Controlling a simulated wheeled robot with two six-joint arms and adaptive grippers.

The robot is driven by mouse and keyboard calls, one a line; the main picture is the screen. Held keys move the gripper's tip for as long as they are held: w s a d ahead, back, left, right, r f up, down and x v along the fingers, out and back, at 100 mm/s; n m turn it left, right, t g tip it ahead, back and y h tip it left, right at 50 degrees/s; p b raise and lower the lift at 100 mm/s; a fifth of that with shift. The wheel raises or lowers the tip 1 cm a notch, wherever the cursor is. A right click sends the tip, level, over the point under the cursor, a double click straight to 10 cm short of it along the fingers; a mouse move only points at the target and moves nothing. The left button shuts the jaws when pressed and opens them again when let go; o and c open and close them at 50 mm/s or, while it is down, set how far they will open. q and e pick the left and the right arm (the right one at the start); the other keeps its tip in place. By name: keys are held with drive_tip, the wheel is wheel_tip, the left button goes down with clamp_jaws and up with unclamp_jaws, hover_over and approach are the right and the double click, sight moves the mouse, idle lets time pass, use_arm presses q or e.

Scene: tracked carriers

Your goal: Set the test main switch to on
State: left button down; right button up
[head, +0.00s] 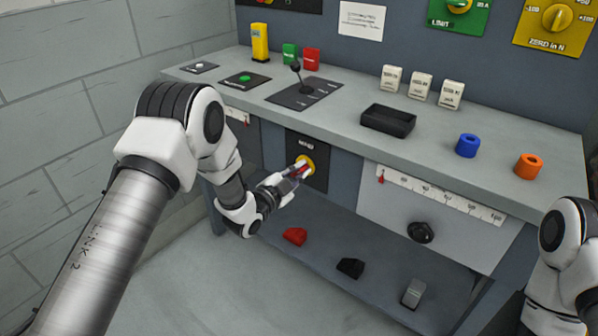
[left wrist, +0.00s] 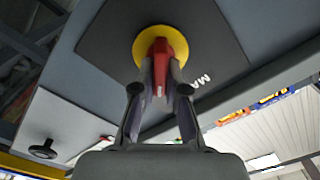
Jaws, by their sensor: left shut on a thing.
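The main switch is a red handle (left wrist: 161,55) on a round yellow disc (head: 310,160), set in a dark plate (head: 319,180) on the front of the bench below the worktop. The plate carries a partly readable label starting "MA" in the left wrist view. My left gripper (head: 299,171) reaches it from the front and is shut on the red handle, with one finger on each side. The fingers cover part of the handle, and I cannot tell which position it points to. My right arm shows at the right edge; its gripper is out of view.
A scale panel with a black knob (head: 420,232) is right of the switch. A lower shelf (head: 325,240) carries red, black and grey pieces.

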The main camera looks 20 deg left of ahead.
use_arm(q)
drive_tip(key=m, duration=0.3)
drive_tip(key=m+b, duration=0.1)
drive_tip(key=shift+d+f+m, duration=0.15)
drive_tip(key=shift+f+m, duration=0.1)
drive_tip(key=shift+m, duration=0.05)
drive_tip(key=shift+f+m+b, duration=0.15)
drive_tip(key=shift+m+b, duration=0.3)
drive_tip(key=shift+m, duration=1.55)
drive_tip(key=c, duration=1.2)
unclamp_jaws()
drive_tip(key=shift+s, duration=0.1)
drive_tip(key=v, duration=1.2)
